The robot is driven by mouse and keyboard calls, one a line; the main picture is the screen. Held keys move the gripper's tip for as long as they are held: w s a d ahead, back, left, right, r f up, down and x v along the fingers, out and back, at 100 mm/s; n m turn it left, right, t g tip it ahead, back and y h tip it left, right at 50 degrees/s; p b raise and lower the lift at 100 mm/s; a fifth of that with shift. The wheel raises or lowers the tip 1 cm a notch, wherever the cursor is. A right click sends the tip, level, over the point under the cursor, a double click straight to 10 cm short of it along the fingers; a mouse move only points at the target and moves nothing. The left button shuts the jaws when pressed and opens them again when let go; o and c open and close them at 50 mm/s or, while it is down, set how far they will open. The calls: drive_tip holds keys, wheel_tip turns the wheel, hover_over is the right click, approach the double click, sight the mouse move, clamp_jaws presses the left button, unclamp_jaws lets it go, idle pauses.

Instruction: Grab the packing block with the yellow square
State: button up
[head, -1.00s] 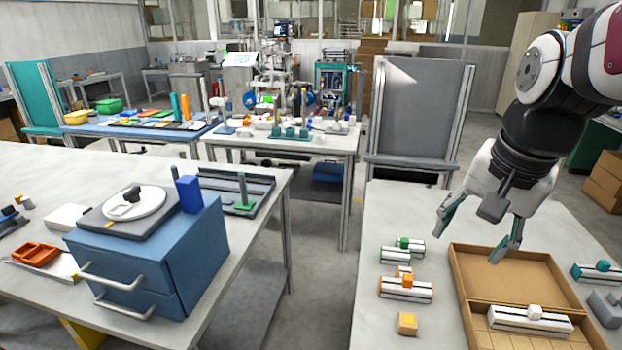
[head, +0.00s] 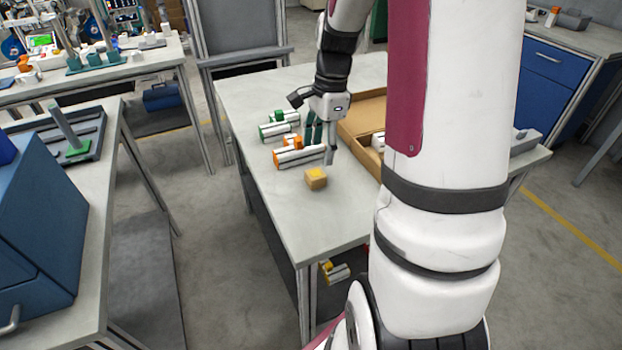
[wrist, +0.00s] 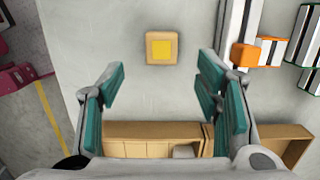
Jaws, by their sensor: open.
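The packing block (head: 316,179) is a small tan cube with a yellow square on its top face. It sits on the light grey table (head: 285,215), near the front edge. In the wrist view the block (wrist: 162,47) lies ahead of my fingertips, roughly midway between their lines, with its yellow square facing the camera. My gripper (head: 320,146) is above the table behind the block in the head view. In the wrist view my gripper (wrist: 163,85) is open, its teal-padded fingers wide apart with nothing between them.
An orange-and-white reel piece (head: 299,157) and green-and-white pieces (head: 276,130) lie left of my gripper. A cardboard box (head: 365,155) stands behind, partly hidden by my arm; its compartments (wrist: 150,130) show between my fingers.

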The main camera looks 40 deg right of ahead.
sight(315, 173)
drive_tip(key=f, duration=0.5)
drive_tip(key=a+f+b, duration=0.1)
drive_tip(key=f, duration=0.2)
drive_tip(key=shift+w+f, duration=0.2)
clamp_jaws()
